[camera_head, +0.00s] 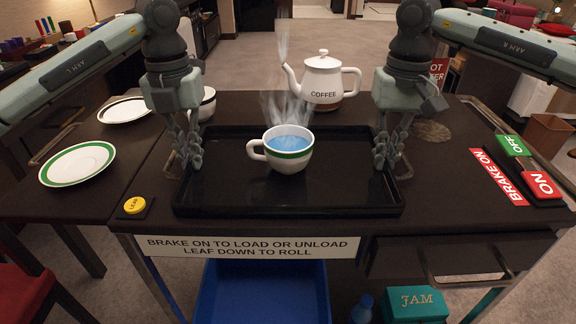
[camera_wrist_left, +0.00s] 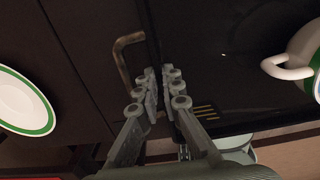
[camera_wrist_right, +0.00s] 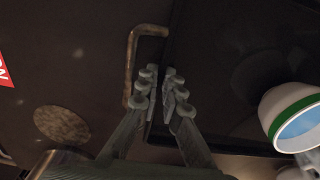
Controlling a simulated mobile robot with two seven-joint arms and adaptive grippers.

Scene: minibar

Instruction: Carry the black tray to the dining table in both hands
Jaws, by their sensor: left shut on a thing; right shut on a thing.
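The black tray (camera_head: 290,204) lies on the dark top of a cart, and a white cup with a green band (camera_head: 284,150), holding blue liquid and steaming, stands on it. My left gripper (camera_head: 190,163) is shut on the tray's left rim, which also shows in the left wrist view (camera_wrist_left: 172,50). My right gripper (camera_head: 388,163) is shut on the tray's right rim, seen in the right wrist view (camera_wrist_right: 180,60). The fingers hide the gripped parts of the rim. I cannot tell whether the tray is lifted. The dining table cannot be made out for certain.
A white coffee pot (camera_head: 322,82) stands behind the tray. A green-rimmed plate (camera_head: 78,164) and a yellow LEAF button (camera_head: 134,205) are at left. The brake panel at right has a green OFF pad (camera_head: 512,145) and a red ON pad (camera_head: 541,184). A red chair (camera_head: 25,290) stands at front left.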

